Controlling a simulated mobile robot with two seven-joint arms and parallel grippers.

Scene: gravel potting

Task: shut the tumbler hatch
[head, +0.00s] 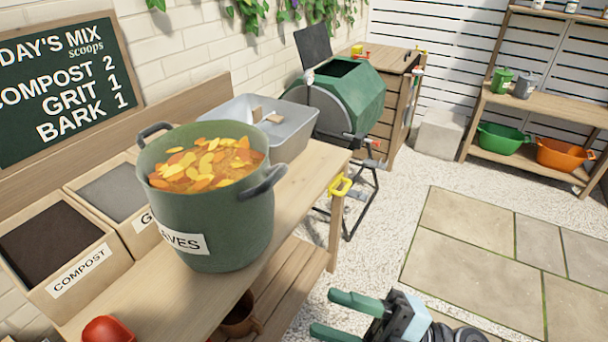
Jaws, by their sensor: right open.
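The green compost tumbler (365,98) stands on a dark metal frame at the back, past the end of the potting bench. Its hatch (314,46) is a dark panel standing raised at the left of the drum's top, and the dark opening (342,69) shows. My right gripper (323,312) is at the bottom of the head view, over the gravel, far in front of the tumbler. Its two green fingers are spread, with nothing between them. My left gripper is not in view.
A green pot of leaves (205,225) stands on the bench (290,200), with a grey tub (297,132) behind it and labelled bins (70,262) at left. A wooden cabinet (400,110) adjoins the tumbler. Paving (470,240) at right is clear. Shelves (545,100) stand far right.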

